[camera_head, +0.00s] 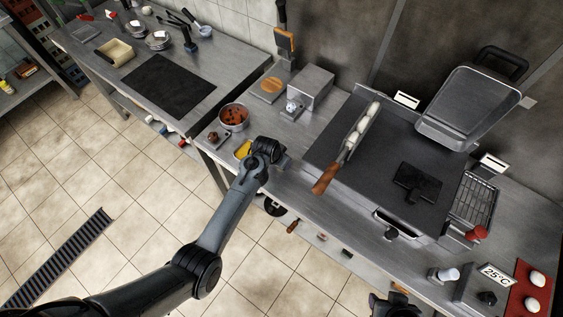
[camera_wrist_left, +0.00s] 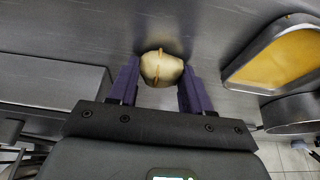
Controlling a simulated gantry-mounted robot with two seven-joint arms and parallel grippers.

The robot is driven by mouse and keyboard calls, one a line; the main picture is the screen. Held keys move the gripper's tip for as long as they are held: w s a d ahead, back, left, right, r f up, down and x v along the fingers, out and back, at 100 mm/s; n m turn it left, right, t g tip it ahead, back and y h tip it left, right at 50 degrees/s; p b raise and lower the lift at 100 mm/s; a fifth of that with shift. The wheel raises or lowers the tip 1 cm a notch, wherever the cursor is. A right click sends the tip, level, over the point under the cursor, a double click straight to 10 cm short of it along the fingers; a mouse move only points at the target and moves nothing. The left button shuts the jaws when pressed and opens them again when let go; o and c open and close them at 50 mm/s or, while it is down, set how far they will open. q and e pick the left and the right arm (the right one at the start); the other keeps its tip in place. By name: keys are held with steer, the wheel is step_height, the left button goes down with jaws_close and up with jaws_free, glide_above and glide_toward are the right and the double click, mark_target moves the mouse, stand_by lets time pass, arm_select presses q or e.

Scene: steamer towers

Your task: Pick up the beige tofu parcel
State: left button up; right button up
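The beige tofu parcel (camera_wrist_left: 161,68) shows in the left wrist view as a small rounded bundle with a tan tie across it, on the grey metal surface. My left gripper (camera_wrist_left: 160,80) has its two purple fingers on either side of the parcel, spread about as wide as it, with small gaps seeming to remain. In the head view my left gripper (camera_head: 272,158) is over the counter's front part, and the parcel is hidden there by the wrist. A dark part of my right arm's end (camera_head: 395,304) shows at the bottom edge; its fingers cannot be made out.
A yellow-bottomed tray (camera_wrist_left: 285,60) and a round metal pot (camera_wrist_left: 288,114) stand right of the gripper in the wrist view. In the head view a pot of red-brown food (camera_head: 234,117), a metal box (camera_head: 311,87) and a dark griddle (camera_head: 335,125) are close by.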

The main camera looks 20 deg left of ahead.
arm_select(q)
steer(key=c, duration=0.4)
steer(key=shift+r, duration=0.15)
step_height(320, 180, up, 10)
steer(key=shift+p, duration=0.35)
stand_by(0.5)
